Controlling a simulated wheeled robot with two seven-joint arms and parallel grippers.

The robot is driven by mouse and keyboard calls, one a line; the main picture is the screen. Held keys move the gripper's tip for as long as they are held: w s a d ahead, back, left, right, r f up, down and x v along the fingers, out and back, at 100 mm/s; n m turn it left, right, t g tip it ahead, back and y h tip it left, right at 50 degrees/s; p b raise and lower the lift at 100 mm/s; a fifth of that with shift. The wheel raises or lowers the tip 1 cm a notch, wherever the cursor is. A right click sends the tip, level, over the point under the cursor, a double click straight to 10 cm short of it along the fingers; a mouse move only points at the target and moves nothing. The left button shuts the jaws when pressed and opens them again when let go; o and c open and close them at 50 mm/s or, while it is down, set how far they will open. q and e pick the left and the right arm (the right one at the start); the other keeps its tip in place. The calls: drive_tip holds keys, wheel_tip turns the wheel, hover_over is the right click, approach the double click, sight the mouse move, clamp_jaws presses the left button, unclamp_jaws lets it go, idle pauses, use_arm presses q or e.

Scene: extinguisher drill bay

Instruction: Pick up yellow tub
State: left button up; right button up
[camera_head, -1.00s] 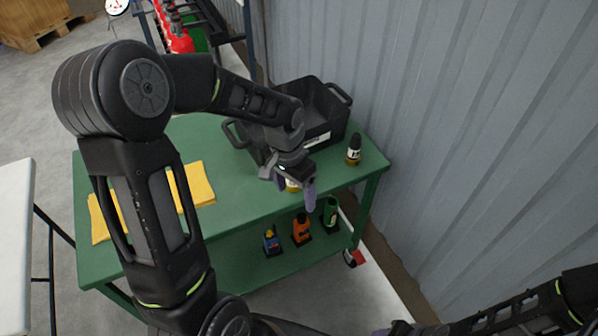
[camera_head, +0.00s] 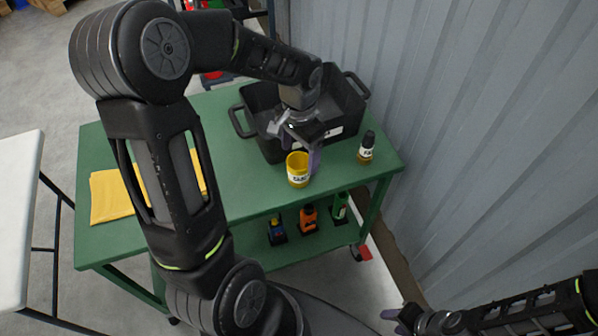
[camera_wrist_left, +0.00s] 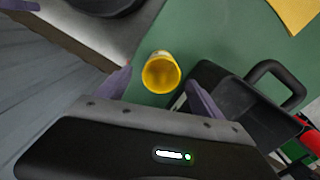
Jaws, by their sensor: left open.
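The yellow tub (camera_head: 298,178) stands upright on the green table (camera_head: 240,180), in front of the black crate, with a label on its side. In the left wrist view the tub (camera_wrist_left: 161,73) shows its open top, just beyond and between the fingers. My left gripper (camera_head: 301,152) is open and empty, above and close behind the tub; one purple finger overlaps its right edge in the head view. In the left wrist view the gripper (camera_wrist_left: 160,92) spans wider than the tub. My right gripper (camera_head: 398,319) is low at the bottom edge, partly shown, away from the table.
The black crate (camera_head: 272,150) with handles stands right behind the tub. A dark bottle (camera_head: 366,148) stands to the right near the table edge. A yellow cloth (camera_head: 112,196) lies left. Several bottles, including an orange one (camera_head: 308,218), sit on the lower shelf. A corrugated wall (camera_head: 450,120) bounds the right.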

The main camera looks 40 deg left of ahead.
sight(299, 173)
use_arm(q)
drive_tip(key=shift+f, duration=1.6)
wheel_tip(299, 173, down, 5)
drive_tip(key=shift+a+f+p, duration=0.1)
drive_tip(key=shift+f+p, duration=0.05)
drive_tip(key=shift+p, duration=0.35)
drive_tip(key=shift+c, duration=0.3)
drive_tip(key=c, duration=1.6)
drive_tip(key=shift+o, duration=0.2)
wheel_tip(299, 173, up, 10)
drive_tip(key=shift+b, duration=0.3)
